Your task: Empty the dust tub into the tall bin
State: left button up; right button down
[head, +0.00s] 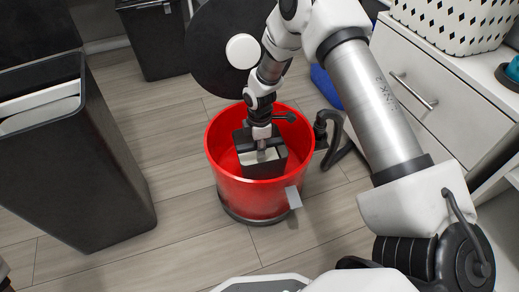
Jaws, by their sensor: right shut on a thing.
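The dust tub (264,168) is a dark box with a lighter grey upper edge, sitting inside a round red drum (240,198) in the middle of the head view. My right gripper (262,150) reaches down into the drum and is shut on the tub's upper part. The tub is within the drum's rim; whether it touches the bottom is hidden. The tall bin (100,185) is black and upright on the floor at the left, with a whitish liner or inner part showing at its open top. My left gripper is out of view.
A black round lid with a white disc (242,51) stands open behind the drum. A black hose (333,140) is at its right. A second black bin (155,45) stands behind. White drawers (440,75) stand right. Clear floor (175,165) lies between drum and tall bin.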

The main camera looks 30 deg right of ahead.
notch_tip(320, 180, up, 9)
jog(key=p, duration=0.4)
jog(key=shift+f, duration=0.2)
